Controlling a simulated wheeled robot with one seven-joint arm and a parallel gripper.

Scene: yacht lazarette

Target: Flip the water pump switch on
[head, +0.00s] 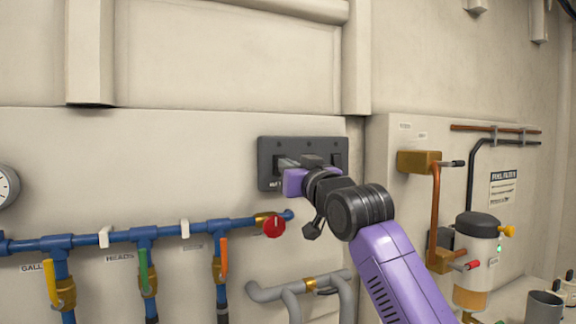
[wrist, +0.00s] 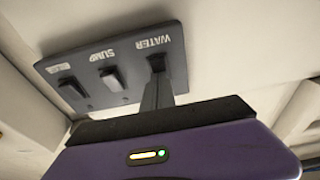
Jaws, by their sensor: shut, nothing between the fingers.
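A dark switch panel (head: 312,146) is fixed to the pale wall, and it fills the upper middle of the wrist view (wrist: 88,93). It carries three rocker switches in a row. The wrist view shows the labels WATER and SUMP upside down. The water switch (wrist: 156,62) is at the right end there, mostly hidden behind my fingers. My gripper (head: 284,163) is shut and empty, with its fingertips (wrist: 157,82) at the water switch. I cannot tell whether they touch it or which way it is tipped.
The sump switch (wrist: 112,78) and another switch (wrist: 72,87) sit close beside my fingers. Below the panel are a red knob (head: 274,226) and blue pipes (head: 115,236) with several valve handles. A fuel filter (head: 478,245) stands at the right.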

